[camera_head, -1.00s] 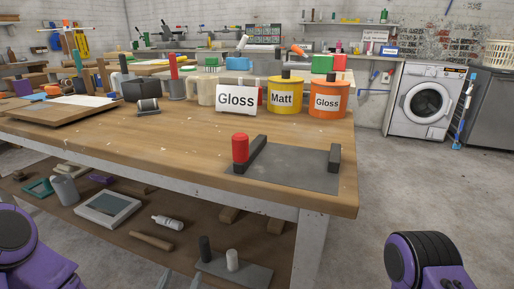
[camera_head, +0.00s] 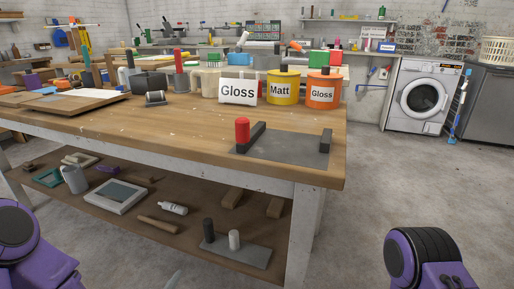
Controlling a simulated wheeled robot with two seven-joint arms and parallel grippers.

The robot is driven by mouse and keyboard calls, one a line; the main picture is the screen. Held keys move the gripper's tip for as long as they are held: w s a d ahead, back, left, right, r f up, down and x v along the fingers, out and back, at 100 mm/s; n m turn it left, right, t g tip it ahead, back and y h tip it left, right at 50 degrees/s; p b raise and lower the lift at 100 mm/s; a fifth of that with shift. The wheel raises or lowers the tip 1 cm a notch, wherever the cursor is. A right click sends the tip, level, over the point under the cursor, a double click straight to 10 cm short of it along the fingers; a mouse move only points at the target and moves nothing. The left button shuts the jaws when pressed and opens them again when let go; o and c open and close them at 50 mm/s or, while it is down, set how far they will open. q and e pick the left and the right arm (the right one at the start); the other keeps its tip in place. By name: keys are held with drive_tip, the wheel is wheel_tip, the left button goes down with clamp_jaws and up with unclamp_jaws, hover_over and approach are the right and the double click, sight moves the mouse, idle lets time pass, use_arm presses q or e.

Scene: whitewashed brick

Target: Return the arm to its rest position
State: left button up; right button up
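Purple and black links of my two arms show at the bottom left and bottom right corners of the head view. Both grippers are out of the picture, so what they hold cannot be seen. The wooden workbench (camera_head: 190,130) stands in front of me, apart from the visible arm links.
On the bench stand a white Gloss sign (camera_head: 238,92), a yellow Matt tin (camera_head: 284,90) and an orange Gloss tin (camera_head: 323,94). A lower shelf holds a picture frame (camera_head: 117,197), a white bottle (camera_head: 173,208) and other items. Open floor lies right, before a washing machine (camera_head: 423,97).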

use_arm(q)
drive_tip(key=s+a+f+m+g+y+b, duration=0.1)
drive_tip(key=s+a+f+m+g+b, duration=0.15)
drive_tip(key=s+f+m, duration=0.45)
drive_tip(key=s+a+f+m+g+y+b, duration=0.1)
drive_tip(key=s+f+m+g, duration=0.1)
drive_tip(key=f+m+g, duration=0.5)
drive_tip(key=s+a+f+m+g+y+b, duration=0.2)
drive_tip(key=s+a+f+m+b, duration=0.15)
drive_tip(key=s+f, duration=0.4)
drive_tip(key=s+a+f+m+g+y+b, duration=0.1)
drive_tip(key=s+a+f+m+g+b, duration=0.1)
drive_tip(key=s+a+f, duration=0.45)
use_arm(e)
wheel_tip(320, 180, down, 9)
use_arm(q)
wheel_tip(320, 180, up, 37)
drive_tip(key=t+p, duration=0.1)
drive_tip(key=p, duration=3.6)
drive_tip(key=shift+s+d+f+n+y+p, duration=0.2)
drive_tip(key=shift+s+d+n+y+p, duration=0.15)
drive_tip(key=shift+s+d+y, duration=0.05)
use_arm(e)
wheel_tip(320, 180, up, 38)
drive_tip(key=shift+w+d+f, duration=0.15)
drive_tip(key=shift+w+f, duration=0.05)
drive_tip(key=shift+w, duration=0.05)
